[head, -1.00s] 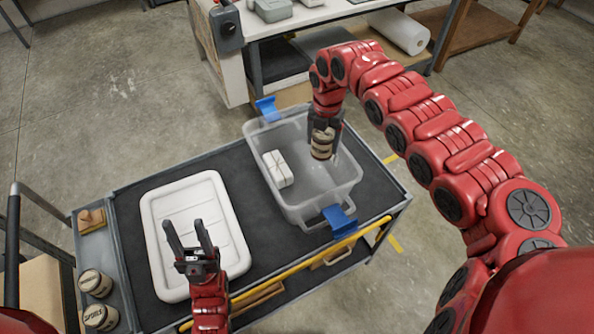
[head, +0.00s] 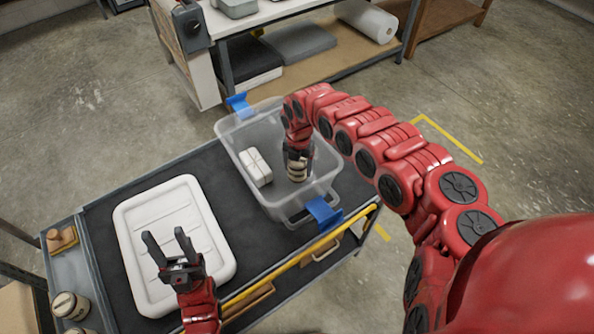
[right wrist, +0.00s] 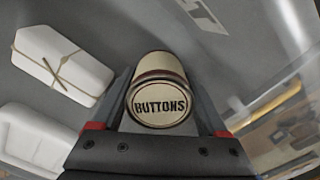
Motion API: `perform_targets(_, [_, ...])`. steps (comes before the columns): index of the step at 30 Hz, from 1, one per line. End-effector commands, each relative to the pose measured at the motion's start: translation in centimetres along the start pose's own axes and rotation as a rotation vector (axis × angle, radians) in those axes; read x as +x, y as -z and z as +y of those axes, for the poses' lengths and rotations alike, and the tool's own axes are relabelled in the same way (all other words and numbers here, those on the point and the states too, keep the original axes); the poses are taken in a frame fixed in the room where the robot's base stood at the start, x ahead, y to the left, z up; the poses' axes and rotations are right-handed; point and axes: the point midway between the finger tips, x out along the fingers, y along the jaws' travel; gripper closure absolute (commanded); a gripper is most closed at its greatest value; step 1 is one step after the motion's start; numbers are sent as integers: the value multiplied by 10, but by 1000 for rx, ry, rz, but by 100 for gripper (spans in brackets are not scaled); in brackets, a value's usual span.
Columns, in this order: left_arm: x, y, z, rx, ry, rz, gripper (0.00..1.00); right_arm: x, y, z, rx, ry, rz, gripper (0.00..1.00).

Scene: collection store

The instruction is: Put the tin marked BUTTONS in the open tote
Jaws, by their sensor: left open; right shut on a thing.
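The tin marked BUTTONS (right wrist: 160,100) is cream with dark bands, and its label shows in the right wrist view. My right gripper (head: 297,160) is shut on this tin, which also shows in the head view (head: 297,172). The gripper and tin are inside the open tote (head: 277,204), a clear bin with blue handles. Whether the tin touches the tote floor I cannot tell. A white tied package (head: 256,167) lies in the tote, left of the tin. My left gripper (head: 168,245) is open and empty above the white lid.
The white lid (head: 140,208) lies on the dark cart top, left of the tote. Two tins (head: 68,306) and a wooden block (head: 62,240) sit in the cart's left side tray. A bench (head: 285,22) stands behind. A yellow rail (head: 290,262) runs along the front edge.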

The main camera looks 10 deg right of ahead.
Motion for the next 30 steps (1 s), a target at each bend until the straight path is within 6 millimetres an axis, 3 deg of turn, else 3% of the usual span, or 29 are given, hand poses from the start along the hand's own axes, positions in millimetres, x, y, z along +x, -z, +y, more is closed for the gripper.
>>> perform_targets(7, [7, 1, 0, 0, 0, 0, 50, 28, 0, 0, 1, -1, 1, 100])
perform_targets(20, [2, 0, 0, 0, 0, 0, 50, 37, 0, -1, 1, 2, -1, 100])
perform_targets(21, [3, 0, 0, 0, 0, 0, 50, 36, 0, -1, 1, 2, -1, 20])
perform_targets(24, [3, 1, 0, 0, 0, 0, 50, 35, 0, -1, 0, 2, 0, 2])
perform_targets(30, [3, 1, 0, 0, 0, 0, 50, 35, 0, -1, 1, 2, 0, 0])
